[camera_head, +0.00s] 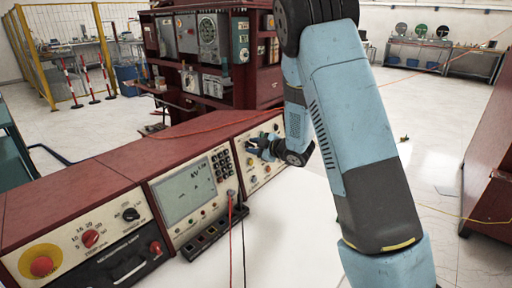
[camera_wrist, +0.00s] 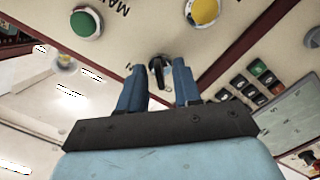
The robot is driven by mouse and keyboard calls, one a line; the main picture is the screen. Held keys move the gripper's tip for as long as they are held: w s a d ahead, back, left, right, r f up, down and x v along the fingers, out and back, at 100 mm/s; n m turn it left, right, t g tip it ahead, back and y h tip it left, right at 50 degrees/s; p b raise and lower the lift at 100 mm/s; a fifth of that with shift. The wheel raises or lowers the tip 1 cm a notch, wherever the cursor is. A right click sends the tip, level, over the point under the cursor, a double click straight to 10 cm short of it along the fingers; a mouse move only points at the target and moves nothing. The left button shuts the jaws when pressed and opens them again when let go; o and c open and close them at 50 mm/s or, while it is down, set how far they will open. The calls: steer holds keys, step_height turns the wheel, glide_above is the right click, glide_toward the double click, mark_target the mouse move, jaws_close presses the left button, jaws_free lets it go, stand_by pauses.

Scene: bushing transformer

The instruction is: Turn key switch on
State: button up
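The key switch (camera_wrist: 158,70) shows in the wrist view as a dark key in a light metal collar on the cream panel. My gripper (camera_wrist: 160,80) has its two blue fingers apart, one on each side of the key, with a gap on both sides. I cannot tell how far the fingertips are from the panel. In the head view my gripper (camera_head: 259,147) is at the right-hand console panel (camera_head: 268,131), and it hides the key switch there.
A green button (camera_wrist: 86,23) and a yellow button (camera_wrist: 203,11) sit beyond the key switch. A keypad (camera_wrist: 252,84) and a screen (camera_wrist: 295,128) lie to the right. In the head view, the console has a red mushroom button (camera_head: 42,266). A dark red rack (camera_head: 225,100) stands behind.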

steer(key=shift+c, duration=0.3)
jaws_close()
